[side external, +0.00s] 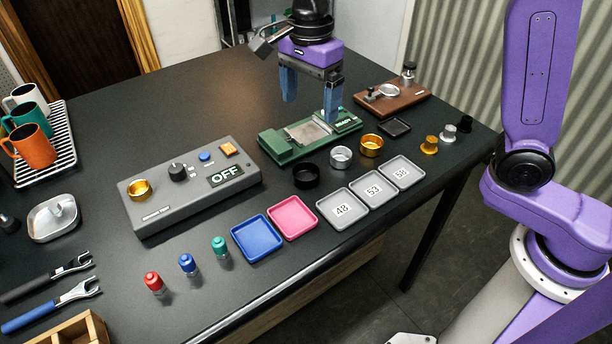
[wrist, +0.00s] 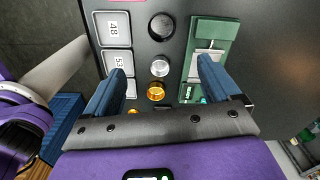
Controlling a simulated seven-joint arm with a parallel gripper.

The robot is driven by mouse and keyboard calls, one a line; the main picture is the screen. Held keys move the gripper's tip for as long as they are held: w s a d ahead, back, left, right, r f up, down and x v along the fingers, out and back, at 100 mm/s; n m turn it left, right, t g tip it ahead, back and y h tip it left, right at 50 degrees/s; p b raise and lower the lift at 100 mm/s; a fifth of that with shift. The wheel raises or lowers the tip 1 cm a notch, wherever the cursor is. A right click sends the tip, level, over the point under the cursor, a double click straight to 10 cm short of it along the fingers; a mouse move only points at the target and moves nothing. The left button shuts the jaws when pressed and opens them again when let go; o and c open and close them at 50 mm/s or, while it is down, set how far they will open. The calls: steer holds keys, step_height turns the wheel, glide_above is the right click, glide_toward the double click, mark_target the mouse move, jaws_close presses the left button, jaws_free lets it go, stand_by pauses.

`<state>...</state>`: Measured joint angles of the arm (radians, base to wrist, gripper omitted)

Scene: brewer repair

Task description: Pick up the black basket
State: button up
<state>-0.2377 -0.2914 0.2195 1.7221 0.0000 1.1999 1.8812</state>
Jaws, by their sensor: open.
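The black basket (side external: 305,175) is a short round cup on the dark table, at the left end of a row with a silver basket (side external: 341,157) and a gold basket (side external: 371,145). In the wrist view the black basket (wrist: 162,27) is near the top centre, beyond my fingertips and beside the green device. My gripper (side external: 310,106) is open and empty, pointing down above the area of the green device (side external: 310,134). In the wrist view the silver basket (wrist: 160,68) appears between the fingers of my gripper (wrist: 162,68), with the gold one (wrist: 155,91) nearer the palm.
Grey numbered trays (side external: 342,208) lie in front of the baskets, with pink (side external: 293,218) and blue (side external: 257,238) trays to their left. A grey control box (side external: 190,186) reading OFF stands left. A brown board (side external: 393,98) and small tampers (side external: 430,145) are to the right.

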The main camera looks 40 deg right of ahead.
glide_above(307, 179)
steer(key=shift+m, duration=0.3)
step_height(307, 179, down, 11)
steer(key=shift+d+f, duration=0.1)
steer(key=shift+d, duration=0.05)
steer(key=shift+a+f, duration=0.2)
steer(key=shift+f, duration=2.95)
steer(key=c, duration=1.1)
